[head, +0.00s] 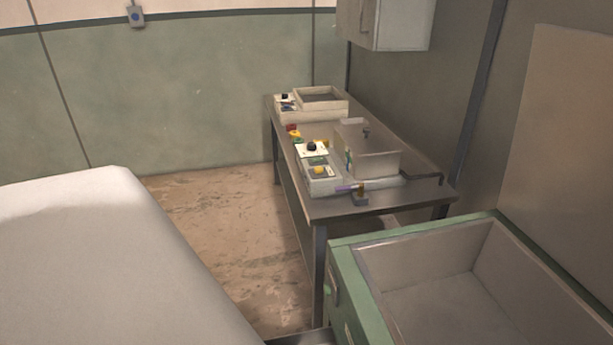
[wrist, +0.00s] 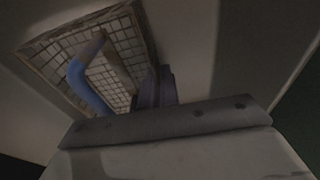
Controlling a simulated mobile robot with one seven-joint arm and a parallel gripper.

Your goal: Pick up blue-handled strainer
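The blue-handled strainer shows only in the wrist view. Its bent blue handle (wrist: 84,76) stands in front of a square grid or mesh panel (wrist: 125,40) with a brownish rim. The lower end of the handle runs down to the grey bar of my gripper, where it is hidden. The dark fingers of my gripper (wrist: 155,88) are close together, just right of the handle. I cannot tell whether they touch it or have anything between them. My gripper and the strainer are not visible in the head view.
A metal table (head: 335,207) carries control boxes (head: 318,177), a clear bin (head: 370,160) and small items. A green-sided open box (head: 350,275) stands at the lower right, its visible interior empty. A large white surface (head: 90,255) fills the lower left. Bare floor (head: 220,220) lies between.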

